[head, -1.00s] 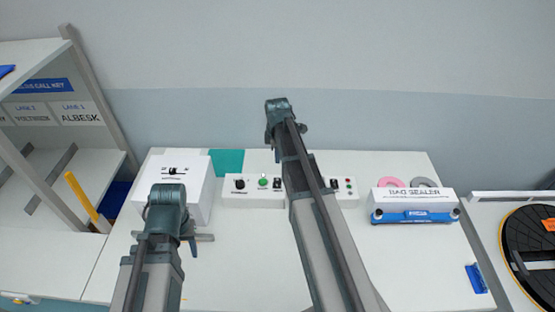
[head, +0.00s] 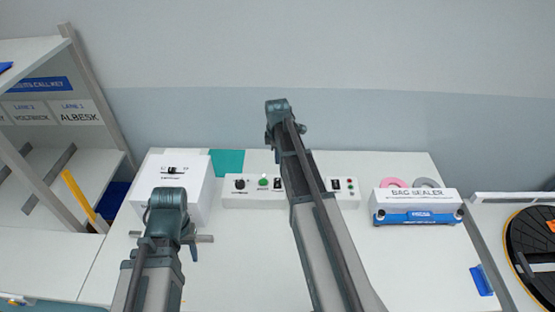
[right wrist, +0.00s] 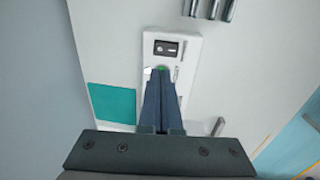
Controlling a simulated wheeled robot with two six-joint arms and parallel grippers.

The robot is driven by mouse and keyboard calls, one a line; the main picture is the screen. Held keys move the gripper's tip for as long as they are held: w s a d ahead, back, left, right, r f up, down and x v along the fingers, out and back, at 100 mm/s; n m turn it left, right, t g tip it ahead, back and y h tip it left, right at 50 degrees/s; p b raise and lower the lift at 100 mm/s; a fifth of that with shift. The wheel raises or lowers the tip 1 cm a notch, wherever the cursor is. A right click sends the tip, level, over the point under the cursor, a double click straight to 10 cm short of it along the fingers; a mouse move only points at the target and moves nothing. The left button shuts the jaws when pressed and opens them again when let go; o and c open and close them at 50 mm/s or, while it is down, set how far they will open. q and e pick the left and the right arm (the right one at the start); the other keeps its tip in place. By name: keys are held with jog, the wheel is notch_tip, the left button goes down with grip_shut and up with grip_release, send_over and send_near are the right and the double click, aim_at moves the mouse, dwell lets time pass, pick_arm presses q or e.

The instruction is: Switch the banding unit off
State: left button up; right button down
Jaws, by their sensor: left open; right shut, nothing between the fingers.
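No readable label names the banding unit, so I cannot tell which control belongs to it. A low white control panel (head: 240,202) at the back of the table has a black knob (head: 240,184), a green button (head: 263,183) and dark switches. My right arm crosses in front of its middle. In the right wrist view my right gripper (right wrist: 160,70) is shut and empty, its tips over the panel by the green button (right wrist: 161,67), beside a black switch (right wrist: 165,48). Whether they touch is unclear. My left gripper (head: 171,237) is open and empty above the table's left part.
A white box (head: 180,185) with a dark control stands at the left, by a teal patch (head: 228,162). A bag sealer (head: 417,203) stands at the right. A shelf (head: 85,155) is further left; a black turntable (head: 525,240) is far right.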

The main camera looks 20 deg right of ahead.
aim_at(278, 180)
jog(key=f+b, duration=0.3)
jog(key=w+f+b, duration=0.1)
jog(key=f+b, duration=0.6)
jog(key=f, duration=0.1)
jog(key=shift+w+d+f, duration=0.15)
jog(key=shift+d+f, duration=0.05)
jog(key=shift+d, duration=0.1)
jog(key=shift+f+b, duration=0.3)
jog(key=shift+b, duration=0.2)
jog(key=shift+r, duration=0.2)
jog(key=shift+s+a+r+p, duration=0.1)
jog(key=shift+s+a+p, duration=0.2)
jog(key=shift+s, duration=0.45)
